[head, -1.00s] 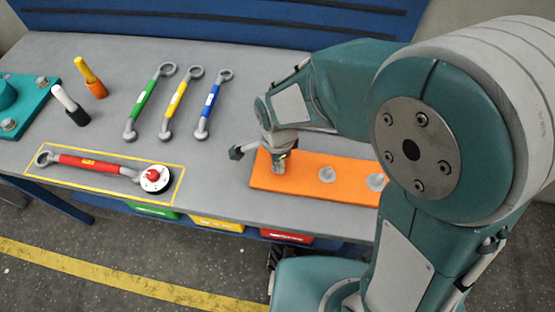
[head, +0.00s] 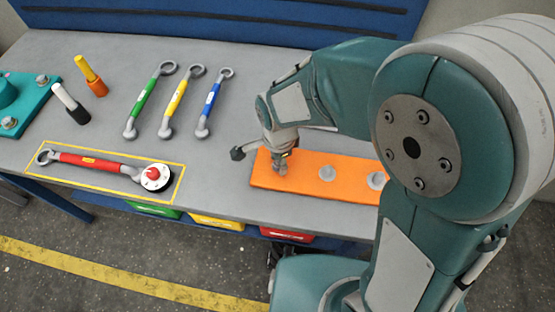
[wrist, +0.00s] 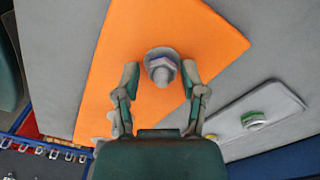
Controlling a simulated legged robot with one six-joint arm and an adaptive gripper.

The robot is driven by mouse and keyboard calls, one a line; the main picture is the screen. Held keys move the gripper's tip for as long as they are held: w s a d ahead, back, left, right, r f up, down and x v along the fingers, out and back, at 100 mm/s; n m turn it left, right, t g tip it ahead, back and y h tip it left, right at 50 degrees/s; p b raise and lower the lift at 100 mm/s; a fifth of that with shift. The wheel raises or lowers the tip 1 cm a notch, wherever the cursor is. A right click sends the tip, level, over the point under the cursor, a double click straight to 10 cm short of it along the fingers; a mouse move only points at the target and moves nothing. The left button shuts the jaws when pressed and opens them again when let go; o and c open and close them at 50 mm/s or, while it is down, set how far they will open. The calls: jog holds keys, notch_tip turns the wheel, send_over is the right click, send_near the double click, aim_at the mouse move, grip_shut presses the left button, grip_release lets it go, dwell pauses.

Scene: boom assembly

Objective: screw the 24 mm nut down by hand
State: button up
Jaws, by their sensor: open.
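The orange plate (head: 300,178) lies on the workbench, and it also shows in the wrist view (wrist: 200,30). In the wrist view a grey nut (wrist: 161,68) sits around a bolt on a round washer on this plate. My gripper (wrist: 161,80) is open, with one finger on each side of the nut and a gap to each. In the head view my gripper (head: 281,165) is over the left end of the plate and hides the nut there. Two more round grey fittings, the middle one (head: 327,173) and the right one (head: 377,180), are on the plate.
A red wrench (head: 95,162) lies in a yellow-outlined area at the left front. Green (head: 149,100), yellow (head: 181,102) and blue (head: 214,103) wrenches lie behind. A grey plate with a green-ringed fitting (wrist: 254,120) is at the right in the wrist view. Coloured bins hang under the front edge.

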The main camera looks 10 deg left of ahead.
jog(key=n, duration=0.5)
jog(key=shift+w+n, duration=0.1)
jog(key=shift+n, duration=0.2)
jog(key=n, duration=0.4)
jog(key=shift+d+n, duration=0.1)
jog(key=shift+n, duration=0.2)
jog(key=n, duration=0.5)
jog(key=shift+w+n, duration=0.1)
jog(key=shift+n, duration=0.2)
jog(key=n, duration=0.5)
jog(key=shift+n, duration=0.4)
grip_shut()
jog(key=m, duration=0.4)
jog(key=shift+m, duration=0.3)
jog(key=shift+w+m, duration=0.1)
jog(key=shift+m, duration=0.7)
